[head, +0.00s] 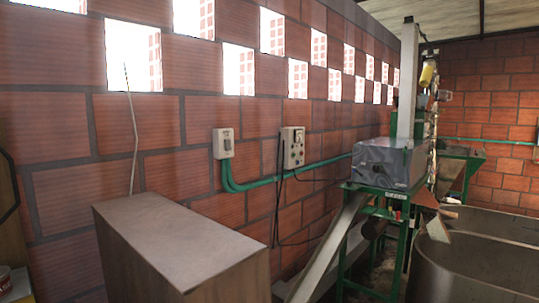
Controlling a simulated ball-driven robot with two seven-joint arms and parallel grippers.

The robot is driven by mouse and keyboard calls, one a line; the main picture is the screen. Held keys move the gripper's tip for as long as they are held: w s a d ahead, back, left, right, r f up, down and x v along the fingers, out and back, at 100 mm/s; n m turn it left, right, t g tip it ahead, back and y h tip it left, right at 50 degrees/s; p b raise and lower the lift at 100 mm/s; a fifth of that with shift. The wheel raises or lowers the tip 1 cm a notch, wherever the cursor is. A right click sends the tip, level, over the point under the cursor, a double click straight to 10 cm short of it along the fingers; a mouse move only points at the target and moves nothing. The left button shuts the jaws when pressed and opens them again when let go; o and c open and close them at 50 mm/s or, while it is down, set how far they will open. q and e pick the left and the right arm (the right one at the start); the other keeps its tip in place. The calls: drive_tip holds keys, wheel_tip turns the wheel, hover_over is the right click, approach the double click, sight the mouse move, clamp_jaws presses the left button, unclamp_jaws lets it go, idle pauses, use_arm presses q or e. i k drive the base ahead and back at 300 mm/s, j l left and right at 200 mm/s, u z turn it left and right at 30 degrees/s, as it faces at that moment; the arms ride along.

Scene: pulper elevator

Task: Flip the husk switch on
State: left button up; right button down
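Two switch boxes are mounted on the brick wall. The left one is a small pale box (223,143) with a dark switch on its face. The right one is a larger pale box (292,147) with several dark round parts and a red spot. I cannot tell which is the husk switch, and the switch positions are too small to read. A green conduit (275,180) runs from below the left box along the wall to the right, passing below the right box. Neither of my grippers is in view.
A grey machine (385,163) on a green frame stands right, with a sloping chute (330,248). A large grey tank (475,262) fills the lower right. Dark cables hang from the right box.

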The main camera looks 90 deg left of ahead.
sight(227, 146)
drive_tip(key=i+j+u, duration=0.2)
drive_tip(key=i+u, duration=0.25)
drive_tip(key=i+j+u, duration=0.1)
drive_tip(key=i+u, duration=0.65)
drive_tip(key=u, duration=0.15)
drive_tip(key=i+l+u, duration=0.25)
drive_tip(key=i+u, duration=0.2)
drive_tip(key=i+j+u, duration=0.15)
drive_tip(key=u, duration=0.3)
drive_tip(key=i+u, duration=0.25)
drive_tip(key=u, duration=0.2)
drive_tip(key=i+u, duration=0.25)
drive_tip(key=u, duration=0.2)
drive_tip(key=i+l+u, duration=0.1)
drive_tip(key=u, duration=0.35)
drive_tip(key=i+l+u, duration=0.2)
drive_tip(key=u, duration=0.25)
drive_tip(key=i+l+u, duration=0.25)
drive_tip(key=u, duration=0.2)
drive_tip(key=i+l+u, duration=0.1)
drive_tip(key=i+u, duration=0.25)
drive_tip(key=i+l+u, duration=0.1)
drive_tip(key=u, duration=0.25)
drive_tip(key=i+l+u, duration=0.2)
drive_tip(key=u, duration=0.15)
drive_tip(key=l, duration=0.1)
